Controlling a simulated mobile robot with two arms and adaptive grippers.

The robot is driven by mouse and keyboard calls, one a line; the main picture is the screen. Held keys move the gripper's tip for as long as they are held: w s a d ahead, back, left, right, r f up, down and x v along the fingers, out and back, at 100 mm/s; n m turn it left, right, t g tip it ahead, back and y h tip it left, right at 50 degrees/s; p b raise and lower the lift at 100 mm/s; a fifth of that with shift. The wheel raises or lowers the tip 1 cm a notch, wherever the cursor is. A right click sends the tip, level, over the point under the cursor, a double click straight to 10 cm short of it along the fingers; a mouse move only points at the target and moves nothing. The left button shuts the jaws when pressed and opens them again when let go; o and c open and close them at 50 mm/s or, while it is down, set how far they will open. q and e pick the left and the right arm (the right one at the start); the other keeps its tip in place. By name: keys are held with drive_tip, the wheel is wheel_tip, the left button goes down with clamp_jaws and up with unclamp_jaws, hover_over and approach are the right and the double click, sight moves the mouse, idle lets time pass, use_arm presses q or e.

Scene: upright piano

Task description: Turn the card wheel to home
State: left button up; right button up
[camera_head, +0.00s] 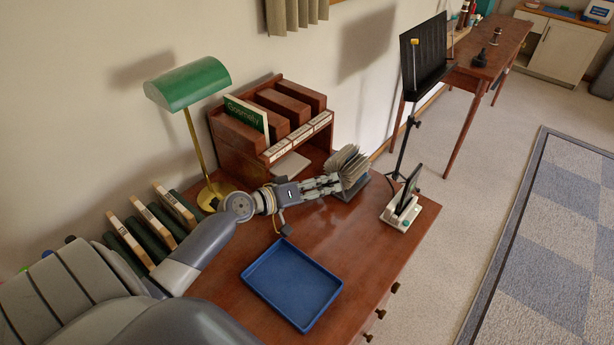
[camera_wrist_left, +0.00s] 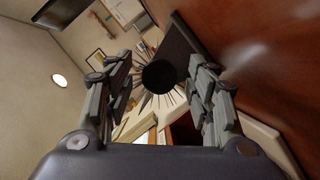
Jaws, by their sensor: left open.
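The card wheel (camera_head: 347,165) is a fan of pale cards on a dark base near the far right of the wooden desk. In the left wrist view its round black hub (camera_wrist_left: 159,77) shows with cards radiating around it. My left gripper (camera_head: 334,182) reaches across the desk to the near left side of the wheel. In the left wrist view the gripper (camera_wrist_left: 163,85) has its fingers spread, with the hub between them in the picture. I cannot tell whether a finger touches the cards. The wheel's home mark cannot be made out. My right gripper is not in view.
A wooden sorter (camera_head: 228,145) with labelled slots stands behind the arm, beside a green lamp (camera_head: 188,83). A blue tray (camera_head: 291,284) lies in front. A white-based device (camera_head: 411,213) sits at the desk's right edge. A black music stand (camera_head: 424,58) stands beyond.

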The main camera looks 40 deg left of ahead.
use_arm(q)
drive_tip(key=v, duration=1.1)
drive_tip(key=shift+s, duration=0.25)
drive_tip(key=shift+a+r, duration=0.1)
